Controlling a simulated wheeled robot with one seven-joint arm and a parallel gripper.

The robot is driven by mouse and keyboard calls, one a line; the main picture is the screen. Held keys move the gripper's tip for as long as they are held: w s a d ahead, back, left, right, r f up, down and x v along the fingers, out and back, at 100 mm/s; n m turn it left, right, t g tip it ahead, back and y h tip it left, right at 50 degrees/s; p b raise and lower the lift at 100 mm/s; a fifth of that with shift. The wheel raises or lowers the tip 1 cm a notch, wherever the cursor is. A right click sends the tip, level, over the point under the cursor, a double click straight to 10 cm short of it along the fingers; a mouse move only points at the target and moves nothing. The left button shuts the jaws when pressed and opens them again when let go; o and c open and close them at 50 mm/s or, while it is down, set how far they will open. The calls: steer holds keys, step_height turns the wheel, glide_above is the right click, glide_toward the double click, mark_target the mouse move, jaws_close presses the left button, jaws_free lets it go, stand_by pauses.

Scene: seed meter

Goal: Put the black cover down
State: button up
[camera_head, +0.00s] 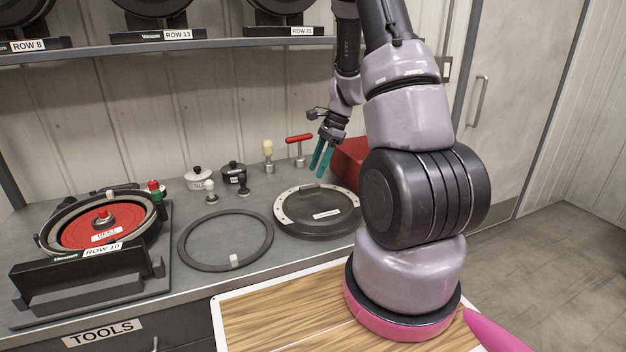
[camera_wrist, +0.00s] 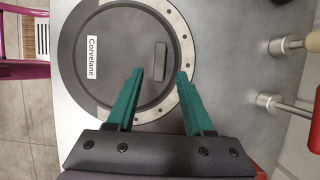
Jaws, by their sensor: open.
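The black cover (camera_head: 322,213) is a round dark disc with a pale rim ring with holes, a raised handle and a white label. It lies flat on the grey bench. In the wrist view the cover (camera_wrist: 117,73) shows a "Corvelane" label and its bar handle. My gripper (camera_head: 321,160) is above the cover's far side, pointing down. Its two green fingers (camera_wrist: 160,76) are apart with nothing between them, and the cover's rim is seen below them. They look apart from the handle.
A black ring (camera_head: 226,267) lies left of the cover. A seed meter (camera_head: 103,228) with a red disc stands farther left. Small pots, knobs and a red T-handle (camera_head: 299,140) stand behind. A red box (camera_head: 350,160) is at the right, partly hidden by my arm.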

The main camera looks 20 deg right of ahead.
steer(key=s+a+r+n+t, duration=0.1)
steer(key=s+a+r+n, duration=0.15)
steer(key=r, duration=0.85)
steer(key=s+a+r+n+t, duration=0.2)
steer(key=s+r+n, duration=0.2)
steer(key=r, duration=0.7)
steer(key=s+a+r+n+t+h, duration=0.1)
steer(key=s+a+r+n+t, duration=0.1)
steer(key=s, duration=0.5)
steer(key=s+a+r+n+t+h, duration=0.1)
steer(key=s+a+r+n+t, duration=0.1)
steer(key=s+r+n, duration=0.3)
steer(key=shift+s+a+r, duration=0.65)
steer(key=shift+s+r, duration=0.25)
steer(key=shift+s, duration=0.2)
